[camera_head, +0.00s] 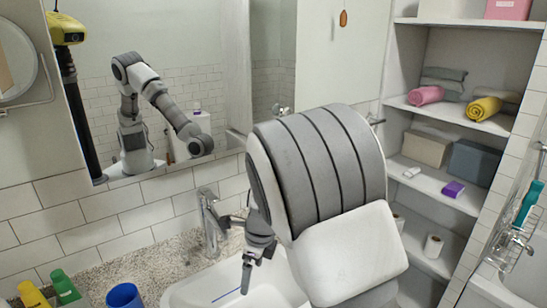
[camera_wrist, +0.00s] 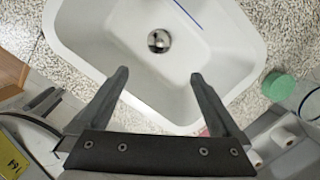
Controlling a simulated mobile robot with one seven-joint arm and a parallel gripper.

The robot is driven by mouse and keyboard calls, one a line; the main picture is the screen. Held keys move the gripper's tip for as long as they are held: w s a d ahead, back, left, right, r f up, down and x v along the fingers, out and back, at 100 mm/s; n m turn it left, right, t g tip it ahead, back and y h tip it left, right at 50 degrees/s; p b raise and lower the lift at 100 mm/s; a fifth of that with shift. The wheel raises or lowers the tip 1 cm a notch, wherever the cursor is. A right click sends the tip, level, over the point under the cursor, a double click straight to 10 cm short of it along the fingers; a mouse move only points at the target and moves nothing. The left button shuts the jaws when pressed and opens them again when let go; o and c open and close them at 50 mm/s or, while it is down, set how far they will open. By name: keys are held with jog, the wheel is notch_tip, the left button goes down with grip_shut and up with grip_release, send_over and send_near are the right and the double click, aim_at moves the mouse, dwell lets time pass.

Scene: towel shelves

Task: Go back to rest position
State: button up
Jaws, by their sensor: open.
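My gripper (camera_wrist: 158,85) is open and empty in the wrist view, its two dark fingers spread above the white sink (camera_wrist: 85,35). In the head view my gripper (camera_head: 246,275) hangs low over the sink (camera_head: 185,296), beside the faucet. My large grey and white arm link covers the middle of the head view and hides much of the sink and counter.
The faucet (camera_head: 211,225) stands close to the gripper. A blue cup (camera_head: 125,296) and green and yellow bottles stand on the speckled counter at left. Shelves at right hold a pink towel (camera_head: 425,95), a yellow towel (camera_head: 483,108) and boxes. A mirror reflects my arm.

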jog(key=s+d+r+n+t, duration=0.1)
jog(key=s+d+r+n, duration=0.15)
jog(key=r, duration=0.25)
jog(key=s+d+r+n, duration=0.1)
jog(key=d+r+n, duration=0.2)
jog(key=d+r, duration=0.15)
jog(key=s+d+r+n+t+h, duration=0.1)
jog(key=s+d+r+n+t, duration=0.1)
jog(key=s+d+r+n, duration=0.3)
jog(key=s+d+r+n+t+p, duration=0.1)
jog(key=s+d+r+n, duration=0.5)
jog(key=s+n, duration=0.5)
jog(key=s+d, duration=0.2)
jog(key=s, duration=0.1)
jog(key=shift+r+t+h, duration=0.2)
jog(key=shift+t+h, duration=0.2)
